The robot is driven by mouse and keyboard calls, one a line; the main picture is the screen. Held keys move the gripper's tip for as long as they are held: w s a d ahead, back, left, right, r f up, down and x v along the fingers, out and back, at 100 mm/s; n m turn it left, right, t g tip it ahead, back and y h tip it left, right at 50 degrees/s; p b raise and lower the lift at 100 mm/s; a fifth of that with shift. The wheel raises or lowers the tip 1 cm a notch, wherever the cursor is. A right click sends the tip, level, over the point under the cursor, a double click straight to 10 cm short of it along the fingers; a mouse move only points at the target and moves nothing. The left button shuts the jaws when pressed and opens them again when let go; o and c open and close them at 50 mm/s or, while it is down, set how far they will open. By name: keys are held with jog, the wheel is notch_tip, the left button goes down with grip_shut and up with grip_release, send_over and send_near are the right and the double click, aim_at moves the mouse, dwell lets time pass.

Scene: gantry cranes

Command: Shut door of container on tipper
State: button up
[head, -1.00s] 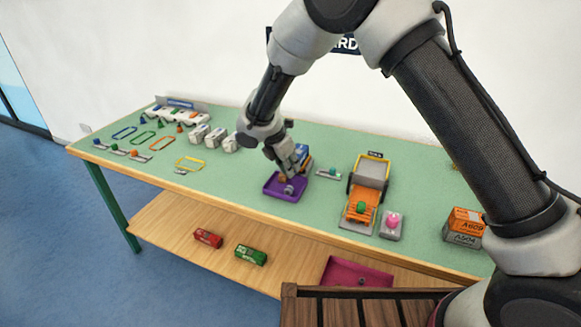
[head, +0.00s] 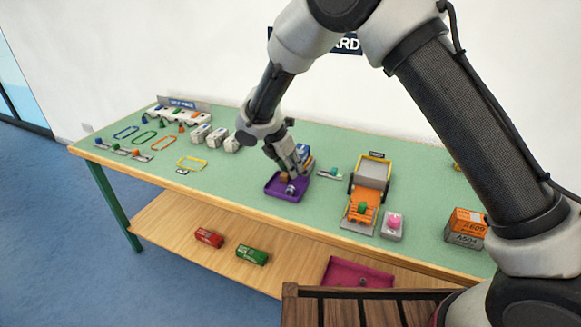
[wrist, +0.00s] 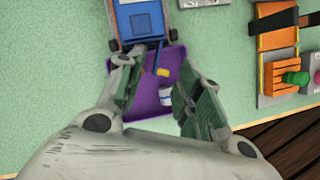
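A blue container (head: 303,151) stands at the back edge of the purple tray, partly hidden by my gripper. In the wrist view its blue body (wrist: 140,22) has a pale panel and orange-brown corner parts beside it. The dark piece by its near end may be the door; I cannot tell how far it is open. My gripper (wrist: 158,75) is above the purple tray with its fingers apart, just in front of the container's near end. I see nothing held between them. Whether a finger touches the door is not clear.
The purple tray (head: 272,190) holds small pieces, one orange-brown and one pale. White blocks (head: 216,136) stand left.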

jog(key=v, duration=1.1)
jog(key=shift+r, duration=0.15)
jog(key=shift+d, duration=0.1)
